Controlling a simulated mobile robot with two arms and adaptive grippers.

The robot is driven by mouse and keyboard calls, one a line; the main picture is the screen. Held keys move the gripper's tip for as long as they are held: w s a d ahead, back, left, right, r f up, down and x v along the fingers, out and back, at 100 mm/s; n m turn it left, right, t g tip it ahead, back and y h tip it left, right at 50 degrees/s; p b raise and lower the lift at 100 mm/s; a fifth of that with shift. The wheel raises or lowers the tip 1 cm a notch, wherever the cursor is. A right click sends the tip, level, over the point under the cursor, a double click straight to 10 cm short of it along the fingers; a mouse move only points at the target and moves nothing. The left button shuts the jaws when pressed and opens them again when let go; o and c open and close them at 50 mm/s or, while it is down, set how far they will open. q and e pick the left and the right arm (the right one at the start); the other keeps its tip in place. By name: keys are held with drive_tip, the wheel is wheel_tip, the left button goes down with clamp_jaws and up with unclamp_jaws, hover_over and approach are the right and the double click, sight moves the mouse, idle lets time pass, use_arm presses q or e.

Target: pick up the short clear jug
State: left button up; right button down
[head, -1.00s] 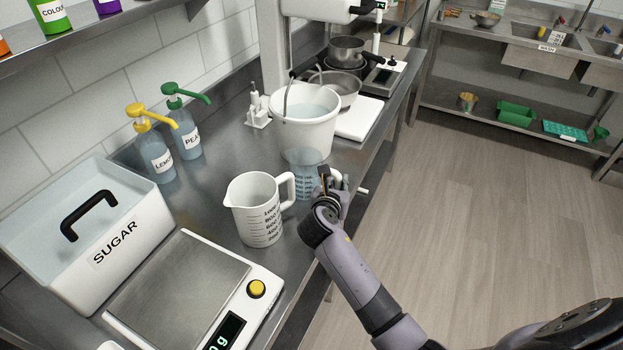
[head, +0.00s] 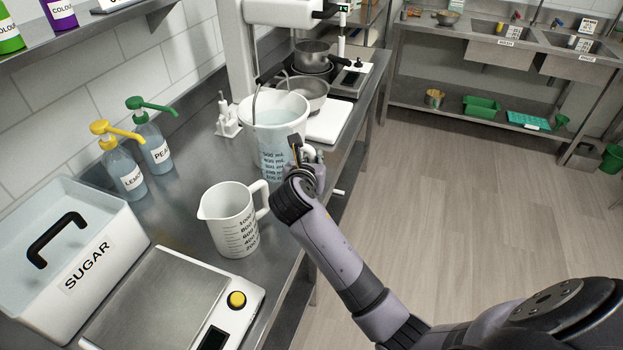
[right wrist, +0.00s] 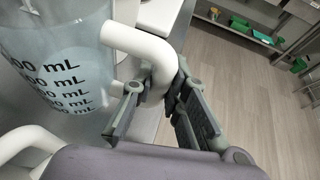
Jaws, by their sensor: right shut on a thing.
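The short clear jug (head: 274,150) is see-through and bluish, with dark mL markings and a white handle. My left gripper is not in view.
A white measuring jug (head: 230,222) stands nearer on the counter. A scale (head: 165,300), a sugar bin (head: 110,262) and two pump bottles are to the left.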

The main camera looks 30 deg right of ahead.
wheel_tip(320, 180, up, 11)
drive_tip(key=shift+f, duration=0.1)
idle(0.4)
drive_tip(key=c, duration=2.2)
unclamp_jaws()
clamp_jaws()
